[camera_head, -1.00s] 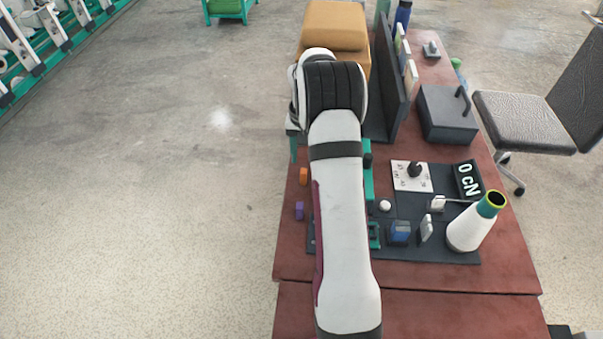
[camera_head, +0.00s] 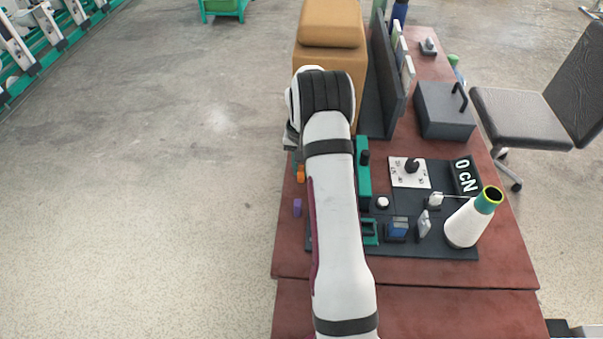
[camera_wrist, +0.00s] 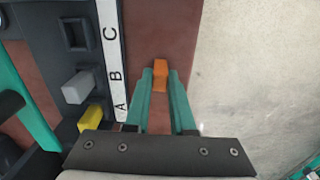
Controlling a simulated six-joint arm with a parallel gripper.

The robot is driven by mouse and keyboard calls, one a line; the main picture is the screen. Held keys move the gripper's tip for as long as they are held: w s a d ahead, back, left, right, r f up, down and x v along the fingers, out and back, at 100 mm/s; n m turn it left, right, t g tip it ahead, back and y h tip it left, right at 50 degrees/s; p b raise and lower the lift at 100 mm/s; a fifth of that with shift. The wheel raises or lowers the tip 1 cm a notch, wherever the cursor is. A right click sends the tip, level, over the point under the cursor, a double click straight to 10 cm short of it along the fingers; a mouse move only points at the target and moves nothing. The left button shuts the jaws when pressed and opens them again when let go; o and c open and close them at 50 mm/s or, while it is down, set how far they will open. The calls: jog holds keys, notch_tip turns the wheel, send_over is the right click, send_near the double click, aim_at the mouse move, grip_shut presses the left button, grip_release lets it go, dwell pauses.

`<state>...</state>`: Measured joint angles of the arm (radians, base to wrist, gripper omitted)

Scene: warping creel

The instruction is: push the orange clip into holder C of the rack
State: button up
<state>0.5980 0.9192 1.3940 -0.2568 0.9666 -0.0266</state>
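The orange clip (camera_wrist: 160,77) lies on the red-brown table top in the wrist view, and it also shows near the table's left edge in the head view (camera_head: 300,174). My gripper (camera_wrist: 160,74) has its two teal fingers apart, one on either side of the clip; contact is not clear. The rack (camera_wrist: 112,60) is left of the gripper, with a white strip lettered A, B and C. Holder C (camera_wrist: 75,34) is an empty square socket. A grey clip (camera_wrist: 77,87) is by B and a yellow clip (camera_wrist: 90,118) by A. My arm hides most of the rack in the head view.
A purple block (camera_head: 297,208) lies near the clip at the table's left edge. A green frame (camera_head: 363,170), a white cone (camera_head: 470,220) and a dark box (camera_head: 444,110) stand right of my arm. Open floor lies left of the table.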

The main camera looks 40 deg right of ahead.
grip_shut()
jog(key=shift+r, duration=2.25)
notch_tip(320, 180, up, 4)
jog(key=s+d, duration=0.4)
jog(key=s, duration=0.6)
jog(key=shift+s+f, duration=0.1)
jog(key=shift+f, duration=1.85)
